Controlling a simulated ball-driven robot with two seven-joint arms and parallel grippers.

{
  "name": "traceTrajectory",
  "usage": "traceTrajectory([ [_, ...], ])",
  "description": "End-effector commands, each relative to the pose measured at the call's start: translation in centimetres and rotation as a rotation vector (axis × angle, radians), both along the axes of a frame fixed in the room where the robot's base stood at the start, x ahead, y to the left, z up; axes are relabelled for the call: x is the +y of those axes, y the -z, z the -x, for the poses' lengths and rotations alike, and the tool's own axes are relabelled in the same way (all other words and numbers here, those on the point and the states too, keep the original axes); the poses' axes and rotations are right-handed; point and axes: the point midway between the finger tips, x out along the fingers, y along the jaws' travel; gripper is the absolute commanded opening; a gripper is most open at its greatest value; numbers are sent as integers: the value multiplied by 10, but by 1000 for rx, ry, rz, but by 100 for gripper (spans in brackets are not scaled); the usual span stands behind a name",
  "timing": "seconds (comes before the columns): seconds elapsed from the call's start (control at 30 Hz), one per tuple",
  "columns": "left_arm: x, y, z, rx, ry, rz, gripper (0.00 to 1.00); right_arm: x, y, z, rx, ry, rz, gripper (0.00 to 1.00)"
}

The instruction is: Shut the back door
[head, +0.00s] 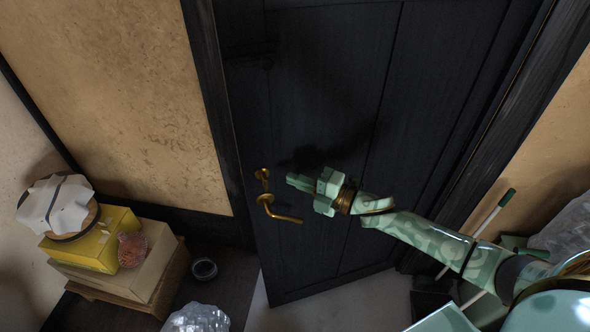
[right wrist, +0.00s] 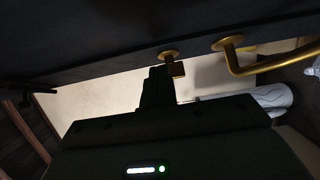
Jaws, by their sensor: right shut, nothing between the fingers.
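The back door (head: 330,110) is a dark panelled door. It looks ajar, its lower left corner swung out toward me from the dark frame. A brass lever handle (head: 285,217) and a small brass piece above it (head: 262,174) are near its left edge. My right gripper (head: 292,181) is shut and empty, in front of the door, just right of the brass fittings. Whether it touches the door I cannot tell. In the right wrist view, the gripper's fingers (right wrist: 157,87) are close below the handle (right wrist: 232,58) and the door's dark face (right wrist: 120,35). My left gripper is out of view.
A wooden pallet stack with a yellow box (head: 100,243), a tan box (head: 150,268) and a white cloth-like item (head: 55,203) stands at the left. A small dark bowl (head: 204,269) and a clear plastic bag (head: 196,318) lie on the floor. A green-tipped pole (head: 490,218) leans at the right.

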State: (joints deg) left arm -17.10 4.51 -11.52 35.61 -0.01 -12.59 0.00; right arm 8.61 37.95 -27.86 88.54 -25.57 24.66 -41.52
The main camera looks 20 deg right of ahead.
Motion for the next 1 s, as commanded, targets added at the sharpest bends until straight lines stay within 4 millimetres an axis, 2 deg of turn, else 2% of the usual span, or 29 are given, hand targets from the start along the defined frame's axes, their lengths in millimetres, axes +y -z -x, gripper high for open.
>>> traceTrajectory([
  [0.1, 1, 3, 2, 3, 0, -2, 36, -5, 1, -18, -1, 4, 3, 0],
  [0.23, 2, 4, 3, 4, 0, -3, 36, -6, 1, -29, 0, 3, 3, 0],
  [0.77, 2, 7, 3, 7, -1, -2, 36, -7, 1, -37, 0, 10, 1, 0],
  [0.87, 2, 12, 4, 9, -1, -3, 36, -7, 2, -49, 0, 29, 0, 0],
  [1.0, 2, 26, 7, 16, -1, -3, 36, -11, 4, -81, -2, 81, -1, 0],
])
